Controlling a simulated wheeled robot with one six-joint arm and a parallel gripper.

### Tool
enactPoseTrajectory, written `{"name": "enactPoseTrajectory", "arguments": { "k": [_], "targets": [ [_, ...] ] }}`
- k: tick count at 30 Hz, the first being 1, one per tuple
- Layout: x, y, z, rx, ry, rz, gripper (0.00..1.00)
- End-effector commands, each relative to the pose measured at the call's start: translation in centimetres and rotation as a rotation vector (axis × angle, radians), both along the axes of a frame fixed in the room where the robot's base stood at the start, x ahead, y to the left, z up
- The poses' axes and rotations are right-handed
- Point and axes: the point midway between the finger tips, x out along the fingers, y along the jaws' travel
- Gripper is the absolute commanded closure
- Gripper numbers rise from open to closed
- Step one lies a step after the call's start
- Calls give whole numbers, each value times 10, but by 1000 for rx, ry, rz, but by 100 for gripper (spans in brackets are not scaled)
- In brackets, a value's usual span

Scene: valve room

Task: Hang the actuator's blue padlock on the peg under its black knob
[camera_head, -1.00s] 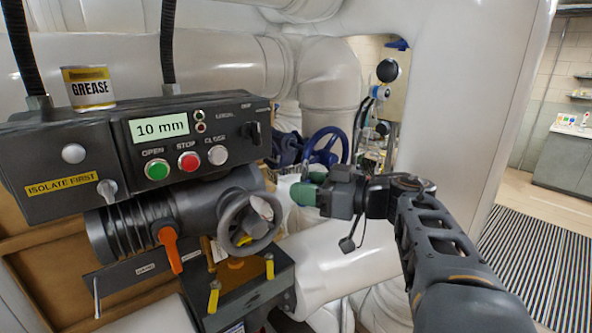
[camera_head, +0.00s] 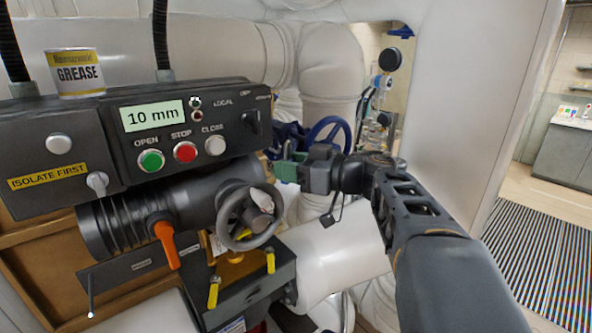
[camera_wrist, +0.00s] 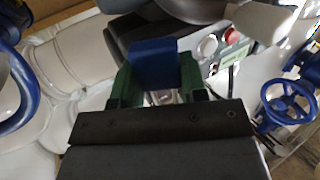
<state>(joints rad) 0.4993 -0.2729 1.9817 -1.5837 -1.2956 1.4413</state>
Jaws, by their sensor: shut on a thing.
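My gripper (camera_head: 284,171) has green finger pads and is right of the actuator's grey control box (camera_head: 50,140), apart from it. In the wrist view my gripper (camera_wrist: 152,82) is shut on the blue padlock (camera_wrist: 153,62), whose flat blue body sits between the pads. In the head view the fingers hide the padlock, and its shackle is not clear. The black knob (camera_head: 251,121) is at the right end of the box's front, up and left of my gripper. I cannot make out the peg under it.
A grey handwheel (camera_head: 247,215) juts out below the box, left of and below my gripper. An orange lever (camera_head: 167,243) hangs further left. A blue handwheel (camera_head: 328,139) and white pipes stand behind. A grease can (camera_head: 76,73) sits on the box.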

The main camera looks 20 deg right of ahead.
Motion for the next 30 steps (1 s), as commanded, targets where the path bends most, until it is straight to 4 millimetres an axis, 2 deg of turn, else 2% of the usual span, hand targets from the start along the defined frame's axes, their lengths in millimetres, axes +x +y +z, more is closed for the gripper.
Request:
{"name": "enactPoseTrajectory", "arguments": {
  "k": [23, 30],
  "targets": [
    [46, 16, -4, 2, 2, 3, 81],
    [48, 17, -20, 1, 6, 2, 81]
  ]
}}
